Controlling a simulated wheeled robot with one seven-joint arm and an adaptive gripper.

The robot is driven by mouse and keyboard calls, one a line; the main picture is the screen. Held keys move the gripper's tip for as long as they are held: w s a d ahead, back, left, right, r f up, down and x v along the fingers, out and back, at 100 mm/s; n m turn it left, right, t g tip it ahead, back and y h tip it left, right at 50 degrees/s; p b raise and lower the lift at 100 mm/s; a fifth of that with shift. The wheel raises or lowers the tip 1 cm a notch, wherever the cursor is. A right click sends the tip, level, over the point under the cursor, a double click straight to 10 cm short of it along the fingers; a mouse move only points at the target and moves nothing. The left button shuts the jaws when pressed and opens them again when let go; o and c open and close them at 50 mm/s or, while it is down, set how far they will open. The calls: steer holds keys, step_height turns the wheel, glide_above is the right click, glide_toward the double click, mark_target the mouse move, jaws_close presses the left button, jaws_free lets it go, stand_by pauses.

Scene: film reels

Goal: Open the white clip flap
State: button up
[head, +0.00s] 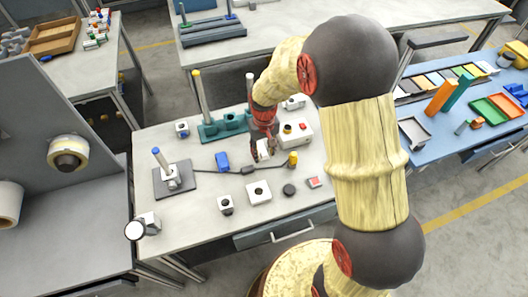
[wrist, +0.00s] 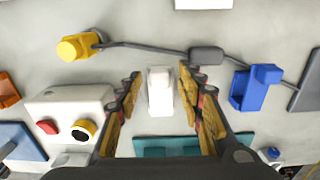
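A small white clip (wrist: 160,92) stands upright on the pale worktable, in the middle of the wrist view. Its white flap appears to lie along its top; its exact angle cannot be told. My gripper (wrist: 159,76) is open, with one finger on each side of the clip and a visible gap to both. In the head view my gripper (head: 262,149) points down over the table, and the white clip (head: 262,154) shows partly behind its fingers.
A blue clip (wrist: 252,88) stands beside it. A cable with a dark inline box (wrist: 206,56) and yellow end (wrist: 78,46) runs close by. A white box with red and yellow buttons (wrist: 68,112) and a teal base (wrist: 168,146) flank my fingers.

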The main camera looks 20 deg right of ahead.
steer(key=shift+c, duration=0.4)
jaws_close()
stand_by(0.5)
